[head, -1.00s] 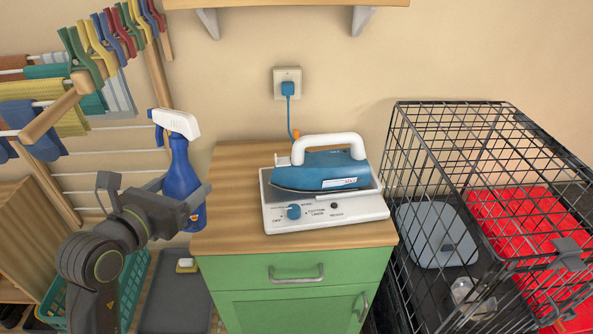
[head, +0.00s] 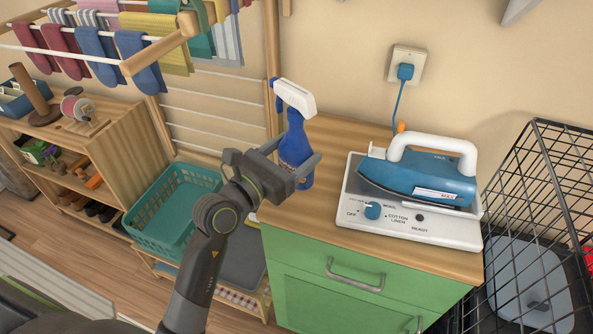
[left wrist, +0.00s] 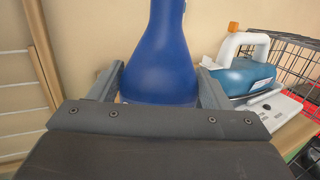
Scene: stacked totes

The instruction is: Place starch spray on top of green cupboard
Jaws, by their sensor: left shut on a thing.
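The starch spray is a blue bottle (head: 297,143) with a white and blue trigger head. My left gripper (head: 300,170) is shut on its lower body and holds it nearly upright. In the head view the bottle overlaps the left part of the wooden top of the green cupboard (head: 345,293); I cannot tell whether its base touches the top. The left wrist view shows the blue bottle (left wrist: 160,55) between the two fingers, its base hidden behind the gripper. My right gripper is not in view.
A blue and white iron (head: 420,178) sits on a white control base (head: 430,225) on the cupboard top, its cord running to a wall socket. A black wire cage (head: 550,200) stands at the right. A teal basket (head: 165,215) and drying rack are at the left.

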